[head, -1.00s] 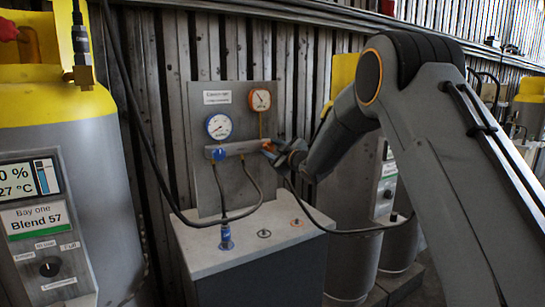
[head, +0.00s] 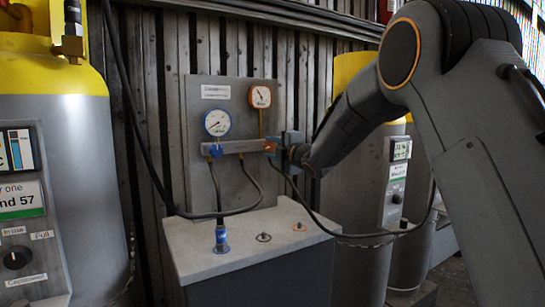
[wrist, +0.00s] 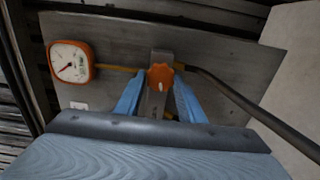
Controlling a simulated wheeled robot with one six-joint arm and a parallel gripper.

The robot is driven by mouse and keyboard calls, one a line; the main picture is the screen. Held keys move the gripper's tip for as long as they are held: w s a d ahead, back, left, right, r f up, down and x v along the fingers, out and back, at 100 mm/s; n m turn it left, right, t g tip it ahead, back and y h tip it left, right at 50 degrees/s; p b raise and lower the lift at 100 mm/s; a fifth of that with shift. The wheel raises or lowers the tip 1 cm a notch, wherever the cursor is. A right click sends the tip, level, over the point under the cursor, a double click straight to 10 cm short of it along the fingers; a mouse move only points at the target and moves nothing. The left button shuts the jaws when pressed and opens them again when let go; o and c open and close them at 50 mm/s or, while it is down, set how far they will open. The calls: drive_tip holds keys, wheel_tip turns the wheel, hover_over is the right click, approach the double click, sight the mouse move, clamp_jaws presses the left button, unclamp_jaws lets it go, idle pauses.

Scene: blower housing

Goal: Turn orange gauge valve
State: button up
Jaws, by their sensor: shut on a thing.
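The orange valve knob (wrist: 160,77) sits at the end of the grey manifold bar (head: 238,147), below the orange-rimmed gauge (head: 260,97). That gauge also shows in the wrist view (wrist: 71,62), joined to the bar by a thin orange-yellow pipe. My gripper (head: 276,147) reaches in from the right at the bar's right end. In the wrist view its two blue fingers (wrist: 158,97) stand on either side of the orange knob, shut on it. Parts of the knob are hidden by the fingers in the head view.
A blue-rimmed gauge (head: 217,123) and a blue knob (head: 216,150) are on the left of the same panel. Dark hoses hang from the bar. A grey cabinet top (head: 200,245) lies below. Yellow-topped tanks (head: 60,130) stand to either side.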

drive_tip(key=shift+d+f+n+b, duration=0.1)
drive_tip(key=shift+n+b, duration=0.4)
drive_tip(key=shift+b, duration=0.05)
drive_tip(key=o, duration=1)
drive_tip(key=shift+c, duration=0.2)
drive_tip(key=shift+o, duration=0.4)
drive_tip(key=v, duration=0.7)
drive_tip(key=shift+s+d, duration=0.2)
drive_tip(key=shift+s, duration=0.1)
